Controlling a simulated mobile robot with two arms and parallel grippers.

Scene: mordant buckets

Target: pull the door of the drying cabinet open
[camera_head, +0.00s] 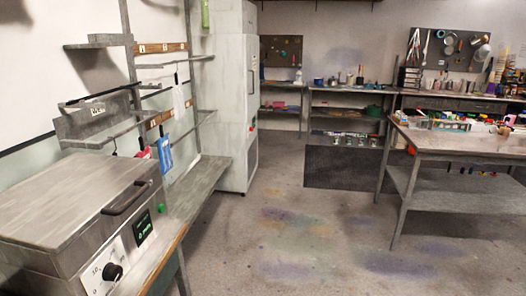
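A tall pale grey cabinet (228,100), which looks like the drying cabinet, stands beyond the left bench against the left wall. Its narrow door side faces right, with a dark vertical handle (252,82) and a small red spot lower down near the edge. The door looks shut. Part of the cabinet's lower left is hidden behind the bench and shelving. Neither of my grippers shows in the head view.
A grey lidded machine (85,215) with a handle and dial stands close at the left, on a bench (196,186) along the wall. A work table (460,139) stands at the right. The paint-stained floor (300,225) between them is clear.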

